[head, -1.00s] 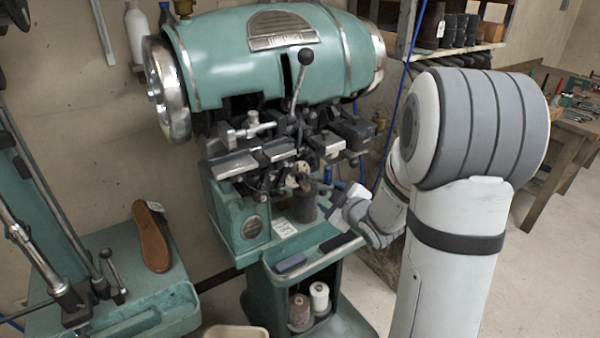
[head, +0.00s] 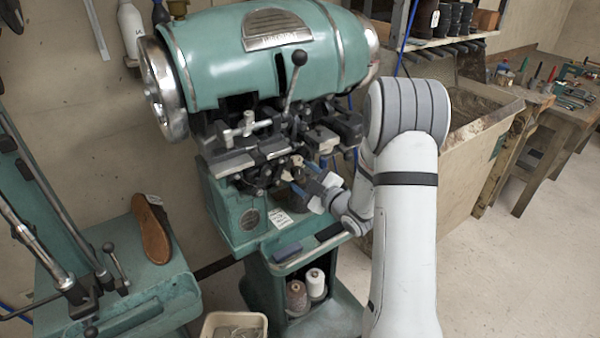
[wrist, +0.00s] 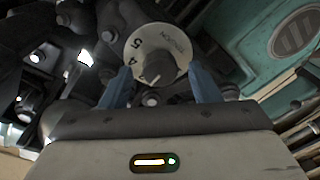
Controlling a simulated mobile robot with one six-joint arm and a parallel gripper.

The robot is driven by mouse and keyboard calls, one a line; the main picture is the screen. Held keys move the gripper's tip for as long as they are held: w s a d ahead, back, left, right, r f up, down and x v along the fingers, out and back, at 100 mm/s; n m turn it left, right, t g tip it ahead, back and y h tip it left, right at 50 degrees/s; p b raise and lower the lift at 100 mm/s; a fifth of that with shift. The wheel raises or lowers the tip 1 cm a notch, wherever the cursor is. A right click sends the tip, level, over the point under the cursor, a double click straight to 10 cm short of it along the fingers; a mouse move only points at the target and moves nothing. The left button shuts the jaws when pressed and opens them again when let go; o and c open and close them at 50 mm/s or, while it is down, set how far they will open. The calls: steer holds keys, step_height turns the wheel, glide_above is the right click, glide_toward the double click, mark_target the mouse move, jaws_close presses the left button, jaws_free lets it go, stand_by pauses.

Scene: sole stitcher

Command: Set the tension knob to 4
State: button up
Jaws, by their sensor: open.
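My gripper (wrist: 160,72) is open, with one blue finger on each side of the knob and gaps between. In the head view my gripper (head: 317,190) is at the front of the green stitcher (head: 225,75); the dial is too small to read there.
A black ball-ended lever (head: 293,80) rises above the mechanism. Thread spools (head: 315,283) stand on the lower shelf. A bin (head: 235,318) is on the floor in front. A shoe sole (head: 150,228) lies on the green machine at left. Floor at right is clear.

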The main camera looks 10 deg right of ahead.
steer(key=shift+w+a, duration=0.2)
steer(key=shift+w, duration=0.2)
steer(key=shift+c, duration=0.4)
steer(key=c, duration=0.9)
